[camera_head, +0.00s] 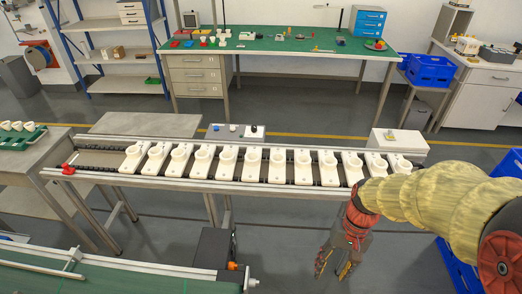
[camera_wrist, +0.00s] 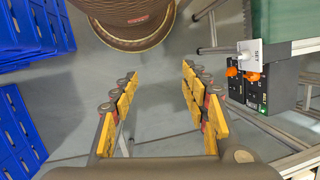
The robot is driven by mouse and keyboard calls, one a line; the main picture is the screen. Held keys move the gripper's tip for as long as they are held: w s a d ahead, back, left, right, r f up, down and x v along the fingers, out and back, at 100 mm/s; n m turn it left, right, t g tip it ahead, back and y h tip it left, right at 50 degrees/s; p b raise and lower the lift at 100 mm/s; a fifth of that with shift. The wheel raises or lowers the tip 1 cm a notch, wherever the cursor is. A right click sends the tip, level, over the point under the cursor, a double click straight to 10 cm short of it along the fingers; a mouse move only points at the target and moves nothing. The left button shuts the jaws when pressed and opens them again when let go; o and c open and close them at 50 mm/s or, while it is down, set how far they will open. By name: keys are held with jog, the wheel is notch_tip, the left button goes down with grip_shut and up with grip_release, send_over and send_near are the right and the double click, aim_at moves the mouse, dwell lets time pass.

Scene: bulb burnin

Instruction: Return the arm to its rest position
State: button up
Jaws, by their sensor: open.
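My gripper (camera_head: 338,262) hangs at the lower right in the head view, in front of the conveyor line and pointing down over the grey floor. In the wrist view my gripper (camera_wrist: 158,105) has its two yellow-padded fingers spread wide apart. Nothing is between them but bare floor. My arm, in a yellowish sleeve, reaches in from the right edge of the head view.
A conveyor (camera_head: 140,178) with a row of white fixtures runs across the middle. A green belt (camera_head: 100,285) is at the lower left. Blue crates (camera_wrist: 22,60) stand left in the wrist view; a black control box (camera_wrist: 262,88) is at right. A green-topped workbench (camera_head: 290,47) is behind.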

jog(key=s+r+n+t+h+p, duration=0.2)
jog(key=r+t, duration=0.6)
jog(key=r, duration=1.6)
jog(key=shift+s+a+p, duration=0.35)
jog(key=shift+s+p, duration=0.25)
jog(key=shift+s, duration=0.45)
jog(key=shift+c, duration=1.1)
